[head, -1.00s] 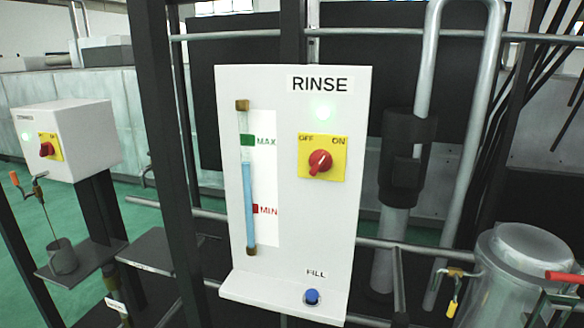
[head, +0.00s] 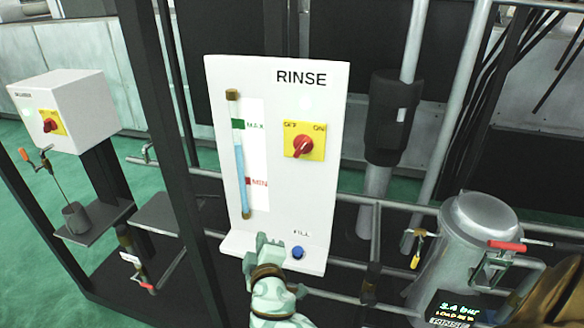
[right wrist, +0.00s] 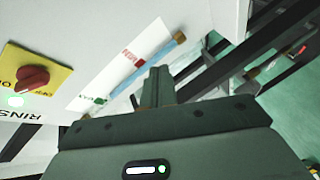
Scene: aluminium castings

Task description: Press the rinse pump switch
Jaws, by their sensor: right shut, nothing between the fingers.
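The white RINSE panel (head: 265,75) stands in the middle of the head view. Its red rotary switch (head: 303,146) sits on a yellow OFF/ON plate (head: 289,150); I cannot tell for certain which way it is set. The switch also shows at the left of the right wrist view (right wrist: 32,78). A blue FILL button (head: 298,252) is on the panel's lower part. My right gripper (head: 266,243) is shut and empty, in front of the panel's bottom ledge, left of the FILL button and below the switch. Its fingers (right wrist: 158,86) point towards the panel near the level tube.
A level tube (head: 239,170) with blue liquid runs down the panel between MAX and MIN marks. A dark post (head: 170,130) stands left of it; pipes (head: 400,110) and a metal vessel (head: 478,225) are at right. A white switch box (head: 90,105) is at left.

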